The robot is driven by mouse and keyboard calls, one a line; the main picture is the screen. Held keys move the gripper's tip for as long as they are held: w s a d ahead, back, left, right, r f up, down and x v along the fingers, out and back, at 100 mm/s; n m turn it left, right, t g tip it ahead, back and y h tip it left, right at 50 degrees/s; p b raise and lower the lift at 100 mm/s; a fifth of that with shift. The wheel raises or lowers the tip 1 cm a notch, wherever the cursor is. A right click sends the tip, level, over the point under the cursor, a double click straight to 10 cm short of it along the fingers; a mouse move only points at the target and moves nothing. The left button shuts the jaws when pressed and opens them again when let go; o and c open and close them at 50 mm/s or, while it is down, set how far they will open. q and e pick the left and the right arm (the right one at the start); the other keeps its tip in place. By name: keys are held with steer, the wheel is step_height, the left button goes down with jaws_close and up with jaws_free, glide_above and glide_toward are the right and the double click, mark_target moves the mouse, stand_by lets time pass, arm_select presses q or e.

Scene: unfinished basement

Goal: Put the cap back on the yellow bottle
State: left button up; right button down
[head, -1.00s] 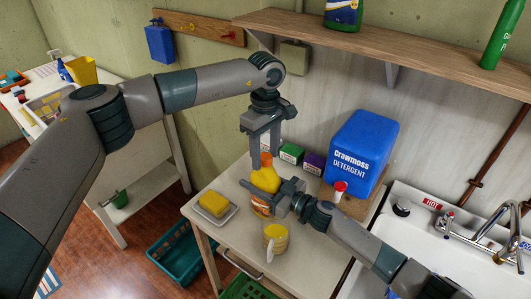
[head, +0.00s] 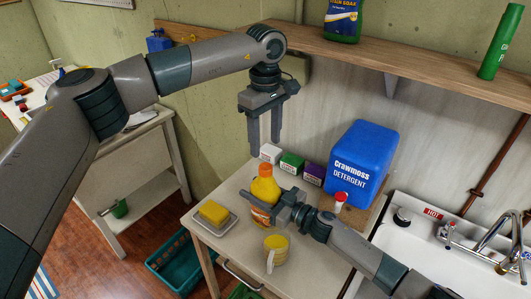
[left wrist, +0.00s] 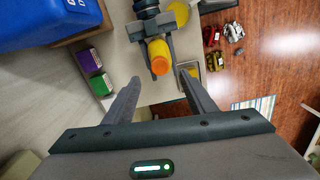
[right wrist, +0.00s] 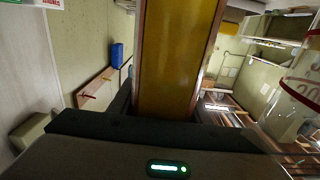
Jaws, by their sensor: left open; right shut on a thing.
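The yellow bottle (head: 264,189) stands upright on the pale table, with its orange cap (head: 265,170) on top. The cap looks seated on the neck; how tightly I cannot tell. My right gripper (head: 277,211) is shut on the bottle's lower body from the right. In the right wrist view the bottle (right wrist: 175,60) fills the space between the fingers. My left gripper (head: 265,147) is open and empty, pointing down just above the cap. In the left wrist view the cap (left wrist: 159,64) shows beyond and between the open fingertips.
A yellow mug (head: 277,252) stands in front of the bottle. A sponge (head: 213,212) on a dish is at left. Small boxes (head: 291,163) and a blue detergent container (head: 361,165) stand behind. A wooden shelf (head: 430,66) overhangs at upper right; a sink (head: 425,262) lies right.

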mark_target(276, 200)
arm_select(q)
steer(key=shift+r, duration=1.9)
arm_select(e)
steer(key=c, duration=0.9)
jaws_free()
steer(key=shift+v, duration=0.85)
steer(key=shift+b+v, duration=1.05)
steer(key=shift+v, duration=1.85)
arm_select(q)
step_height(276, 200, down, 2)
steer(key=shift+f, duration=0.1)
arm_select(e)
steer(key=shift+w, duration=0.1)
